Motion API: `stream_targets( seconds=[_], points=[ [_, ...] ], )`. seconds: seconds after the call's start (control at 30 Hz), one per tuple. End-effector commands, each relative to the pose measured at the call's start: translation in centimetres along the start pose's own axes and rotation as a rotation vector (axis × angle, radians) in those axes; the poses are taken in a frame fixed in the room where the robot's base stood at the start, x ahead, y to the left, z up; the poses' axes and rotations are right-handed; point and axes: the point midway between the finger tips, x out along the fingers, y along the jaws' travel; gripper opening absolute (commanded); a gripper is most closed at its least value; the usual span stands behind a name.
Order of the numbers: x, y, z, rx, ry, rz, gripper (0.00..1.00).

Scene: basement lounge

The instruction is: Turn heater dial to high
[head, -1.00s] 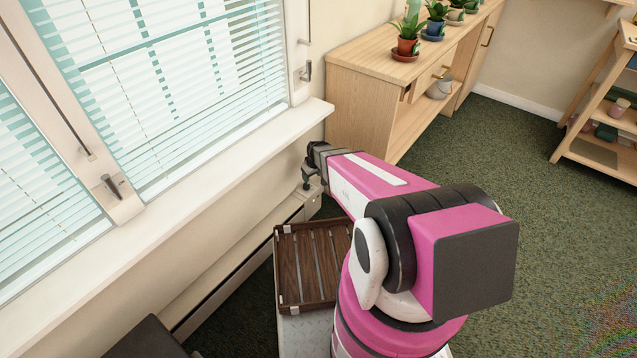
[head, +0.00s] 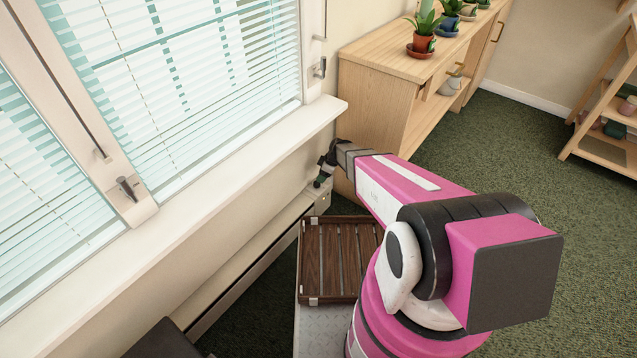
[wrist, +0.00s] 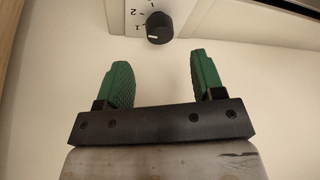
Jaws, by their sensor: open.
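The heater dial (wrist: 159,28) is a black round knob with a white pointer mark, on a white panel (wrist: 140,12) with printed numbers at the top of the wrist view. My gripper (wrist: 157,75) is open and empty, with its two green fingertips apart. The dial appears beyond the fingertips, roughly in line with the gap between them, and not between them. In the head view my gripper (head: 320,181) is at the right end of the long low heater (head: 250,265) under the window sill. The dial cannot be made out in the head view.
A window sill (head: 190,220) runs above the heater. A wooden cabinet (head: 375,105) with potted plants stands just beyond my gripper. A slatted brown tray (head: 308,260) is near my base. Open green carpet lies to the right.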

Motion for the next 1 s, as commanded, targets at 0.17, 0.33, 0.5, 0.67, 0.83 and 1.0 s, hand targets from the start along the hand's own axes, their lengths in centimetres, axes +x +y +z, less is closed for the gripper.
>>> stream_targets(
  seconds=[0.17,0.33,0.5,0.67,0.83,1.0],
  points=[
    [3.4,0.2,0.0,0.002,0.000,-0.001,0.62],
    [5.4,0.1,0.0,0.001,0.000,0.000,0.62],
    [6.3,0.0,0.0,0.002,0.000,0.001,0.62],
    [6.4,0.0,0.0,0.002,0.000,0.001,0.62],
    [6.3,0.0,0.1,0.002,0.000,0.001,0.49],
    [6.3,0.0,0.1,0.002,0.000,0.000,0.13]
  ],
)
